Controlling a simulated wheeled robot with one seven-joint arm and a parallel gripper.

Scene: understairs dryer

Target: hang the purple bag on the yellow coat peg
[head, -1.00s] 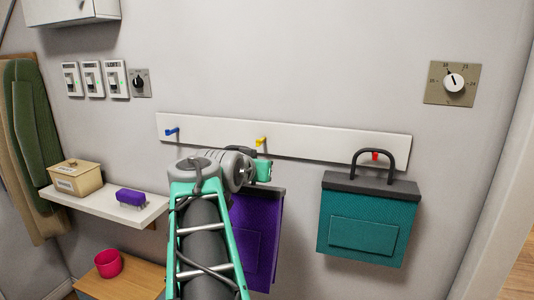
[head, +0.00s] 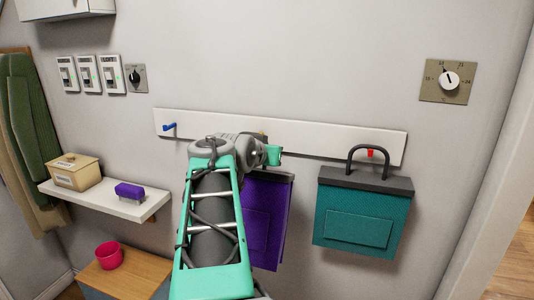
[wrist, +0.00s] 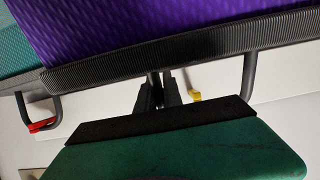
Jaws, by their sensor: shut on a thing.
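The purple bag (head: 266,225) hangs from my gripper in front of the wall, just below the white peg board. In the wrist view its purple side (wrist: 180,25) and dark ribbed top edge fill the top. My gripper (wrist: 158,95) is shut on the bag's dark handle. The yellow coat peg (head: 262,133) is mostly hidden behind my wrist in the head view. In the wrist view the yellow peg (wrist: 195,95) shows between my fingers and one leg of the handle. I cannot tell whether the handle is around it.
A teal bag (head: 360,221) hangs by the red peg (head: 370,153) at the right, close to the purple bag. The blue peg (head: 170,126) at the left is bare. A shelf (head: 100,204) with a box and purple brush juts out at the left.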

